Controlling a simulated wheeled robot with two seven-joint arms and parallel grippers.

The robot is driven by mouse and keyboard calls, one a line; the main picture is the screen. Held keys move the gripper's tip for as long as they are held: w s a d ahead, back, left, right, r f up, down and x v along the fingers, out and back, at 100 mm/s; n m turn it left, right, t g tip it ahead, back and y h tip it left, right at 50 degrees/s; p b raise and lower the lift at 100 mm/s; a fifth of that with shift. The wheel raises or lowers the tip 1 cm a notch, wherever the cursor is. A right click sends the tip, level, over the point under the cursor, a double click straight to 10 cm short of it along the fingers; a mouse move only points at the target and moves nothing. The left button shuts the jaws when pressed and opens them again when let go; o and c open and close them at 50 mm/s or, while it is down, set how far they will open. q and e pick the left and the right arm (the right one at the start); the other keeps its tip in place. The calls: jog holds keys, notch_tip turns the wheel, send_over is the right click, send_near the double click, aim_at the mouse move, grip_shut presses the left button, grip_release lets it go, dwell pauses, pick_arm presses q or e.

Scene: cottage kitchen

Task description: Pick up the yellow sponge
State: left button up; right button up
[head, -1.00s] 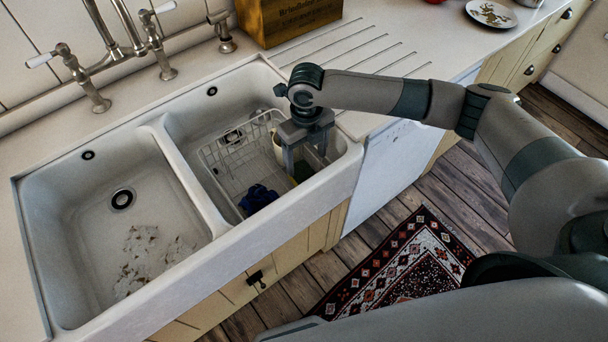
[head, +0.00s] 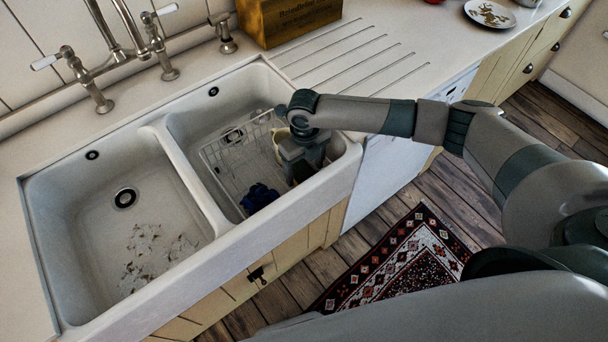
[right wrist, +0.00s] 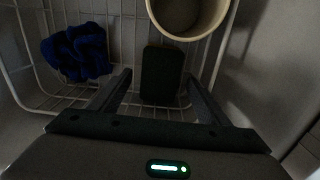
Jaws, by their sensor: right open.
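My left gripper is not in view.
The white wire basket (head: 213,161) also holds a crumpled blue cloth (right wrist: 77,52) and a cream cup (right wrist: 188,12) close to the block. The basin's front rim (head: 285,211) and the divider (head: 186,172) stand around it. The left basin (head: 85,217) holds only dirt.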

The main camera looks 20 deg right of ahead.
aim_at(304, 173)
jog(key=shift+w+f+p, duration=0.1)
jog(key=shift+f+p, duration=0.3)
jog(key=shift+f, duration=1.25)
jog(key=c, duration=1.1)
